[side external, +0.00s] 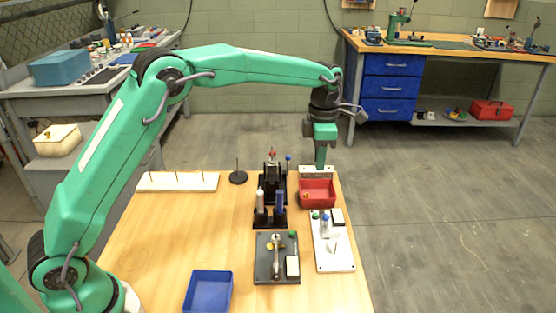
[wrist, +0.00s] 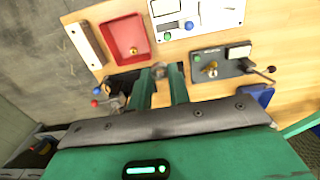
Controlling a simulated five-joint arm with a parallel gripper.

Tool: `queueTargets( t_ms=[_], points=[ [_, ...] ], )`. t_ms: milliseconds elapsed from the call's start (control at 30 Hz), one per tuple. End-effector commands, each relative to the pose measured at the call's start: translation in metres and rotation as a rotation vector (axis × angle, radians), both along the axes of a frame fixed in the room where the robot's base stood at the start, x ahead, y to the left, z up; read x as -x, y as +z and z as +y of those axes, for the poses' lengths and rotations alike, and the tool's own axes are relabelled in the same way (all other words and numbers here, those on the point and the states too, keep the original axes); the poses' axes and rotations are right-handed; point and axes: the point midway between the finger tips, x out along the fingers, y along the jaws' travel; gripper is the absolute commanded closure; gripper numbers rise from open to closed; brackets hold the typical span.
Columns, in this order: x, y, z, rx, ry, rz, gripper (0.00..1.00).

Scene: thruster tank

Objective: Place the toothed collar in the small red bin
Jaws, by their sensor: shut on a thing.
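My gripper (side external: 320,166) points down and appears above the back part of the small red bin (side external: 318,202), raised clear of the table. In the wrist view its two fingers (wrist: 160,72) are closed around a small greyish piece (wrist: 159,69), mostly hidden between the fingertips. It may be the toothed collar, but I cannot make out teeth. The red bin is open at the top and also shows in the wrist view (wrist: 113,29), ahead and left of the fingertips. A small brass-coloured part (wrist: 133,50) lies inside it.
A black fixture with upright cylinders (side external: 268,212) stands left of the bin. A white board (side external: 333,258) and a dark board (side external: 263,274) with fittings lie in front. A blue tray (side external: 208,291) is at the front edge. The table's left side is mostly bare.

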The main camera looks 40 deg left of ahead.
Motion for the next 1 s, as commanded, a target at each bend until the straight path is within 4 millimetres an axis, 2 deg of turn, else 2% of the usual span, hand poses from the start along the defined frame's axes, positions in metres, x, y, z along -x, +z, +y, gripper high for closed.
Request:
queueTargets(
  t_ms=[33, 100, 267, 300, 533, 833, 1000],
  points=[
    [0.002, 0.000, -0.014, 0.000, -0.005, 0.000, 1.00],
    [0.004, 0.000, -0.029, 0.000, -0.004, 0.000, 1.00],
    [0.010, 0.000, -0.058, 0.000, -0.002, 0.000, 1.00],
    [0.010, -0.011, -0.054, -0.001, 0.003, 0.004, 1.00],
    [0.009, -0.043, -0.053, -0.001, 0.002, 0.002, 1.00],
    [0.009, -0.051, -0.052, 0.000, 0.002, 0.000, 1.00],
    [0.002, -0.057, -0.043, 0.000, 0.004, 0.000, 1.00]
  ],
)
